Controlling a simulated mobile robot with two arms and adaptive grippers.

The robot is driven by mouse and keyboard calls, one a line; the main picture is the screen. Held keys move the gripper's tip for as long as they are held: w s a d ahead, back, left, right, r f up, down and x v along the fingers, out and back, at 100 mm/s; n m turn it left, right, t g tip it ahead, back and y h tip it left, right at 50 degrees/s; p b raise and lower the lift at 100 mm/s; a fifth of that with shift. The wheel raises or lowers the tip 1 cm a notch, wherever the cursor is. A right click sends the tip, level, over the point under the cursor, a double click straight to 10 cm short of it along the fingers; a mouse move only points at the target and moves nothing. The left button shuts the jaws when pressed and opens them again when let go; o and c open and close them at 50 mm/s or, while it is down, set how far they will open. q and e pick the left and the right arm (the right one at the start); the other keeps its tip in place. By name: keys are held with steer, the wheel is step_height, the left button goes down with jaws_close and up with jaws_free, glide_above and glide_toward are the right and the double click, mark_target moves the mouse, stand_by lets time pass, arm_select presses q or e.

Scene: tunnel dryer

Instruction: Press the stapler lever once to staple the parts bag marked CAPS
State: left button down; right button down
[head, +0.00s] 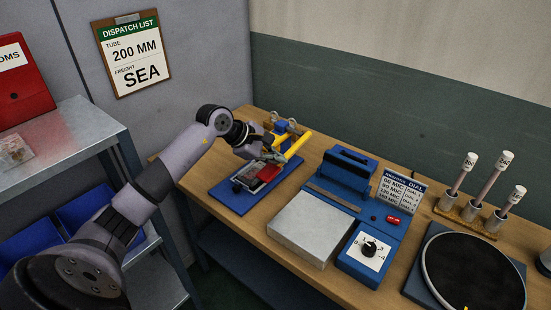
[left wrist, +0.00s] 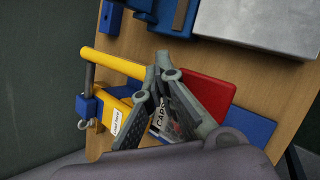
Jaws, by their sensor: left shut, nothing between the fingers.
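The stapler stands on a blue baseboard (head: 228,189) at the left end of the bench, with a yellow lever (head: 297,146) and a blue block behind it. In the left wrist view the yellow lever (left wrist: 112,63) slants in from the left. A clear parts bag marked CAPS (left wrist: 160,122) lies partly hidden behind my fingers, beside a red plate (left wrist: 210,92). The red plate also shows in the head view (head: 268,172). My left gripper (head: 280,156) is shut and empty, above the bag and close beside the lever; I cannot tell whether it touches it. My right gripper is out of view.
A blue sealer (head: 348,172) with a grey plate (head: 302,229) and a dial (head: 370,247) stands right of the stapler. Farther right are capped rods (head: 463,172) and a black turntable (head: 472,272). A metal shelf (head: 62,145) with blue bins stands at left.

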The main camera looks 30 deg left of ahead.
arm_select(q)
steer(key=shift+s+f, duration=0.1)
steer(key=shift+f, duration=0.4)
steer(key=shift+r, duration=0.1)
steer(key=shift+w+r+p, duration=0.15)
steer(key=shift+r+p, duration=0.2)
steer(key=shift+r, duration=0.7)
steer(key=shift+w+r+p, duration=0.1)
steer(key=shift+r+p, duration=0.25)
steer(key=shift+r, duration=0.7)
steer(key=shift+r, duration=0.1)
step_height(320, 180, up, 5)
steer(key=shift+w+f+p, duration=0.1)
steer(key=shift+p, duration=1.15)
